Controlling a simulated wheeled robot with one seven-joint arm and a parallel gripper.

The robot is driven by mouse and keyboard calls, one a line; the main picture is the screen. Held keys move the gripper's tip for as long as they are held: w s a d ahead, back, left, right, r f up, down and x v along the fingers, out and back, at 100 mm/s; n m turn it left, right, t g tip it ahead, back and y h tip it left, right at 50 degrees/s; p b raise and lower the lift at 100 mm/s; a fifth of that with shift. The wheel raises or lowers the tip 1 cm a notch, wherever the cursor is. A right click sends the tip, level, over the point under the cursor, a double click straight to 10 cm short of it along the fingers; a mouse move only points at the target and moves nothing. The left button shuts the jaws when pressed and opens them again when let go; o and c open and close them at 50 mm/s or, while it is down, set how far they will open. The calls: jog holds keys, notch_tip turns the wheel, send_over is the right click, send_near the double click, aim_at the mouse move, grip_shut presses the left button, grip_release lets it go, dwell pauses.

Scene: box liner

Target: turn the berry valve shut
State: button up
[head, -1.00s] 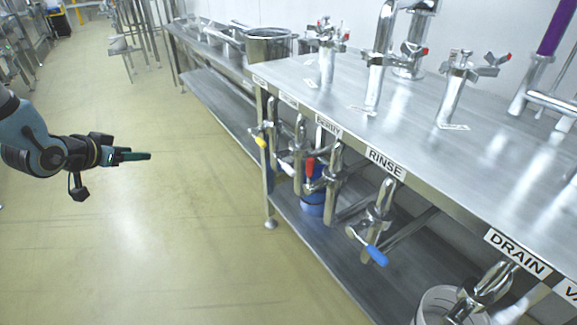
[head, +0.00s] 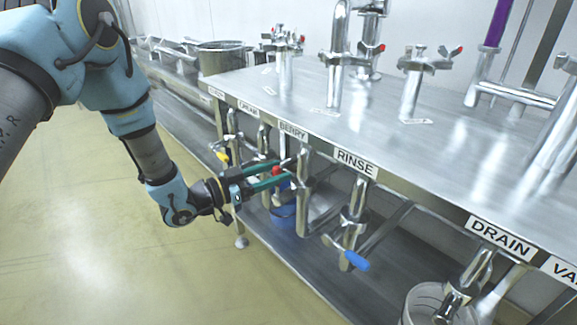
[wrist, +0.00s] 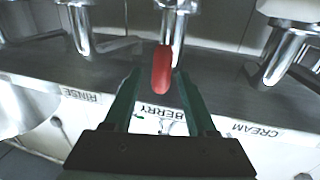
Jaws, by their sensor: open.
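The berry valve's red handle (head: 277,171) sits below the BERRY label (head: 292,131) on the table's front edge. In the wrist view the red handle (wrist: 161,70) lies between the tips of my open green fingers, and the BERRY label (wrist: 160,112) shows upside down. My gripper (head: 268,177) is open at the handle in the head view, with one finger on either side of it. It also shows in the wrist view (wrist: 161,80). I cannot tell whether a finger touches the handle. Part of the valve's pipe (head: 303,195) is visible beside it.
The rinse valve with its blue handle (head: 356,260) is to the right, and a valve with a yellow handle (head: 223,156) is to the left. The floor at left is clear.

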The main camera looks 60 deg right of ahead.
jog(key=shift+x, duration=1.9)
jog(key=shift+c, duration=0.4)
grip_shut()
